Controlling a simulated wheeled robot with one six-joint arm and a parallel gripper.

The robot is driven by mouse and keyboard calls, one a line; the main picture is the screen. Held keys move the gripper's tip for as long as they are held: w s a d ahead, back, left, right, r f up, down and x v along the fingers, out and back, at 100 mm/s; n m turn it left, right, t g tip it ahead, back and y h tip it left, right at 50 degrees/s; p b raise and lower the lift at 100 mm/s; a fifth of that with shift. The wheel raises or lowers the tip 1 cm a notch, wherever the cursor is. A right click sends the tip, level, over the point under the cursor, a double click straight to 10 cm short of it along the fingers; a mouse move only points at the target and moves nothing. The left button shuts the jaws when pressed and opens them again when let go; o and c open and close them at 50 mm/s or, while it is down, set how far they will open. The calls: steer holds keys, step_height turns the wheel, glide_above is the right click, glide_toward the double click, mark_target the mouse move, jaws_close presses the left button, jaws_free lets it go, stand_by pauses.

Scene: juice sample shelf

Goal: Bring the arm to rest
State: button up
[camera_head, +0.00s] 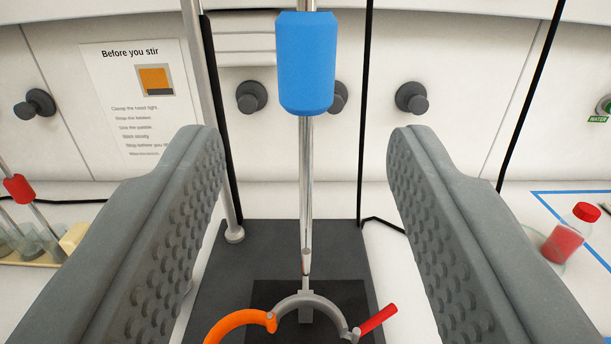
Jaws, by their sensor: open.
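My gripper (305,150) fills the lower part of the view, its two grey textured fingers wide apart with nothing between them in their grasp. Beyond and between the fingers, a metal rod with a blue grip (305,63) hangs upright. Its lower end reaches down near a ring clamp (302,303) with an orange arm and a red handle. The clamp's ring looks open. I cannot tell whether either finger touches anything; both look clear of the rod.
A dark stand base (225,285) with a thin upright pole (208,110) is behind the left finger. At left are a red-gripped rod (18,188) and glass beakers (28,243). A notice (140,95) hangs behind.

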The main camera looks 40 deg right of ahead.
steer(key=s+a+r+n+t+y, duration=0.2)
steer(key=s+n+t+y, duration=0.15)
steer(key=s, duration=0.65)
steer(key=s+a+r+n+t+y, duration=0.15)
steer(key=s+y, duration=0.35)
steer(key=s, duration=0.6)
steer(key=s+f+n+g+y, duration=0.1)
steer(key=s+f, duration=0.6)
steer(key=s, duration=0.2)
steer(key=s+f+n+g+y, duration=0.1)
steer(key=s+f, duration=0.6)
steer(key=s, duration=0.2)
steer(key=shift+s+g, duration=0.35)
steer(key=shift+g, duration=0.05)
